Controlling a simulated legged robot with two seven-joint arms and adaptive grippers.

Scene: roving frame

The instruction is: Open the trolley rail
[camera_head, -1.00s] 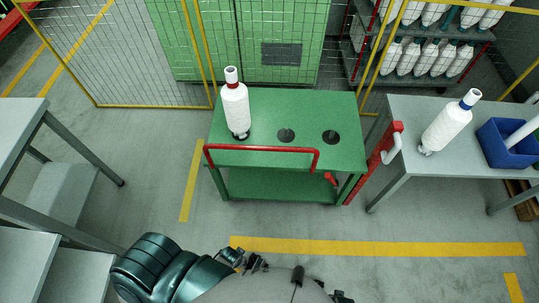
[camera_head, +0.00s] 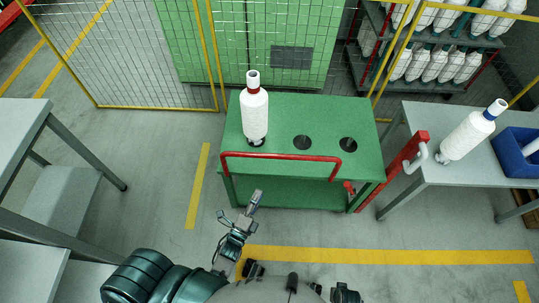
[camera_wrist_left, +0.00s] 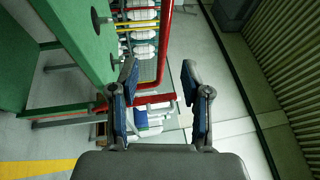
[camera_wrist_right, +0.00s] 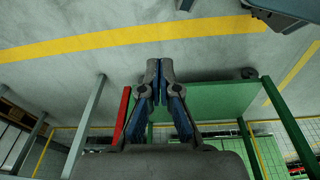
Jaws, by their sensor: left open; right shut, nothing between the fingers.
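The green trolley (camera_head: 320,118) stands ahead of me in the head view. A red rail (camera_head: 281,156) runs along its near edge and bends down at both ends. A small red part (camera_head: 349,188) sits near its right end. My left gripper (camera_head: 257,196) is open and empty, in front of and below the rail. In the left wrist view, the rail (camera_wrist_left: 163,45) shows beyond the gap between the open fingers (camera_wrist_left: 160,85), apart from them. My right gripper (camera_wrist_right: 160,75) is shut and empty; in its wrist view the green trolley (camera_wrist_right: 215,102) appears behind it.
A white bottle-shaped spool (camera_head: 254,115) stands on the trolley's top left, beside two dark holes. A grey table (camera_head: 430,120) on the right holds another spool (camera_head: 468,135) and a blue bin (camera_head: 515,155). Floor left of the trolley is clear.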

